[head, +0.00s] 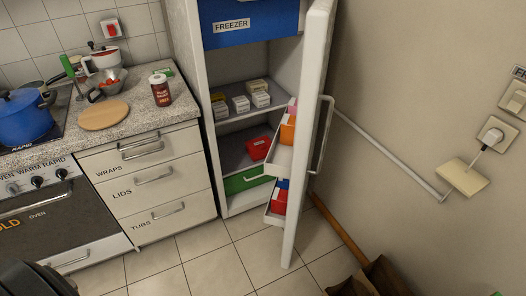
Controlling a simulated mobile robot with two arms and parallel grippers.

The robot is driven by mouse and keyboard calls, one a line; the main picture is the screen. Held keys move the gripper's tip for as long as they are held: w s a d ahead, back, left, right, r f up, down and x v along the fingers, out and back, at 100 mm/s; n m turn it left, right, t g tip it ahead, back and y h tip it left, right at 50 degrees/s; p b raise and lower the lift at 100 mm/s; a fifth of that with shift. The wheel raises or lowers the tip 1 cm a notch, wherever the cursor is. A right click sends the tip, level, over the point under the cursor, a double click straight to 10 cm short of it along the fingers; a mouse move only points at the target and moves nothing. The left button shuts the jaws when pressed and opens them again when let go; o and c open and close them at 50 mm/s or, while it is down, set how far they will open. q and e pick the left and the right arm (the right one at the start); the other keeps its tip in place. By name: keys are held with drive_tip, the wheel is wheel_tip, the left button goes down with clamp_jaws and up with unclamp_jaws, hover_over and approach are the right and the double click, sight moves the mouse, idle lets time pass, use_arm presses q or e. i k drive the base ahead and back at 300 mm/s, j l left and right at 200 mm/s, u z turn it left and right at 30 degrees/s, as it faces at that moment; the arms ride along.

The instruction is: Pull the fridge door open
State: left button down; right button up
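The fridge door (308,150) stands open, swung out toward me and seen nearly edge-on. Its long grey handle (323,135) is on the right-hand face of the door, with no gripper on it. The inner door shelves (279,158) hold small red, orange, pink and blue packs. The open fridge (236,135) shows shelves with small boxes, a red container (258,148), a green drawer (245,180) and a blue freezer compartment (250,22). A dark rounded part at the bottom left seems to be mine. Neither gripper's fingers can be seen.
A counter with drawers (155,180) and an oven (50,215) stands left of the fridge. A wall with a white rail (390,155) is close to the door's right. Tiled floor in front is clear.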

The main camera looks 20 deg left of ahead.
sight(294, 163)
drive_tip(key=i+j, duration=0.15)
drive_tip(key=j, duration=0.15)
drive_tip(key=i+j, duration=0.15)
drive_tip(key=j, duration=0.15)
drive_tip(key=i+j, duration=0.15)
drive_tip(key=j, duration=0.15)
drive_tip(key=i+j+z, duration=0.1)
drive_tip(key=j, duration=0.2)
drive_tip(key=i, duration=0.05)
